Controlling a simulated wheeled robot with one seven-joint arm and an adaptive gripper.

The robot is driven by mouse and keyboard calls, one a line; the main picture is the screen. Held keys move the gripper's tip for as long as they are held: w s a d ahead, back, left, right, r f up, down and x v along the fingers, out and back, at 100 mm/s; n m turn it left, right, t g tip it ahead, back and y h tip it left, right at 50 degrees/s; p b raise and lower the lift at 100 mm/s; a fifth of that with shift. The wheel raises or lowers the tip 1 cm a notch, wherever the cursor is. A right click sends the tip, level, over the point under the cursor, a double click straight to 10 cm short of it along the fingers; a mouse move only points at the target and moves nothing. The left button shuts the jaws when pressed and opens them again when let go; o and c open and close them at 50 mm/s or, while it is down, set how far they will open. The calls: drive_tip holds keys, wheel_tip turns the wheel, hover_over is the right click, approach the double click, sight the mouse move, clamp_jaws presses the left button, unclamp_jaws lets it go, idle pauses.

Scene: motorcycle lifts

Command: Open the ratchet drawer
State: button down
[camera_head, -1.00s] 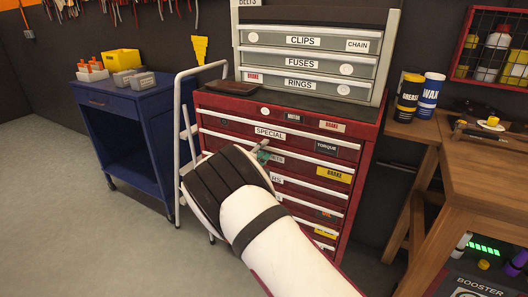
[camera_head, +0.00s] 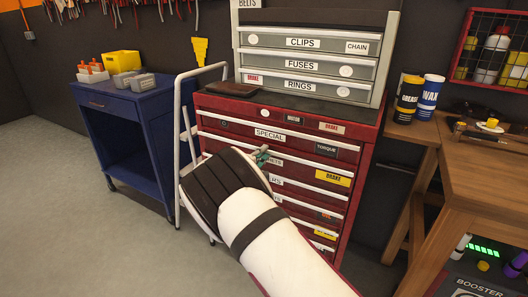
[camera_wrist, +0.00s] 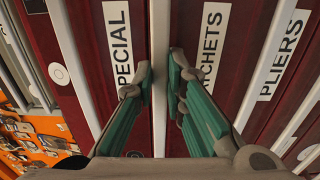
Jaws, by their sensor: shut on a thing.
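The red drawer cabinet (camera_head: 225,121) has a stack of labelled drawers with pale handle strips. The ratchet drawer's label (camera_wrist: 212,42) shows in the wrist view, partly covered by a finger. Its pale handle strip (camera_wrist: 160,110) runs between this label and the SPECIAL label (camera_wrist: 119,42). My gripper (camera_wrist: 160,76) has its green-padded fingers on either side of that strip, shut on it. In the head view my gripper (camera_head: 262,156) is at the drawer front, and my arm hides part of it. The ratchet drawer looks flush with its neighbours.
A grey drawer unit (camera_head: 310,53) stands on the cabinet. A blue cart (camera_head: 140,140) and a white-framed folding step (camera_head: 178,130) are at left. A wooden workbench (camera_head: 490,175) is at right. Open floor (camera_head: 80,220) lies at front left.

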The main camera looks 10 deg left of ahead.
drive_tip(key=p+v, duration=0.6)
drive_tip(key=v, duration=2.6)
drive_tip(key=shift+r, duration=0.15)
drive_tip(key=c, duration=1.6)
unclamp_jaws()
drive_tip(key=v, duration=1.2)
